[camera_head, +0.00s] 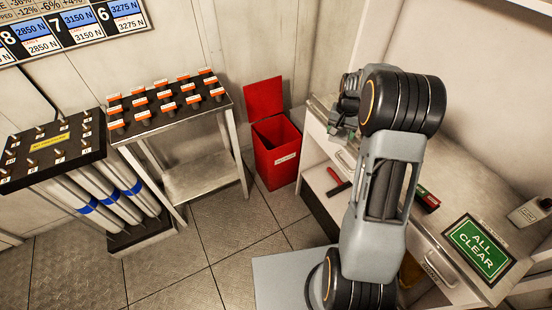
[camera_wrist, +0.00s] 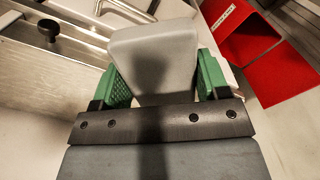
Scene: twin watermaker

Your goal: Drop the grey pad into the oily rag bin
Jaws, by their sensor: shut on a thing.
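My gripper (camera_wrist: 162,85) is shut on the grey pad (camera_wrist: 155,50), which sits between its two green fingers in the wrist view. In the head view the gripper is mostly hidden behind my arm, near the counter's back end, and I cannot make out the pad there. The oily rag bin (camera_head: 278,160) is a red box with a white label and its red lid raised, standing on the floor left of the counter. It also shows in the wrist view (camera_wrist: 245,45), to the right of the pad and apart from it.
The counter (camera_head: 470,185) with drawers runs along the right. A red-handled tool (camera_head: 338,182) lies on a lower shelf. A green "ALL CLEAR" sign (camera_head: 478,248) is at the counter's front. A metal stand (camera_head: 200,172) with orange-tagged pieces stands left of the bin. Floor between is clear.

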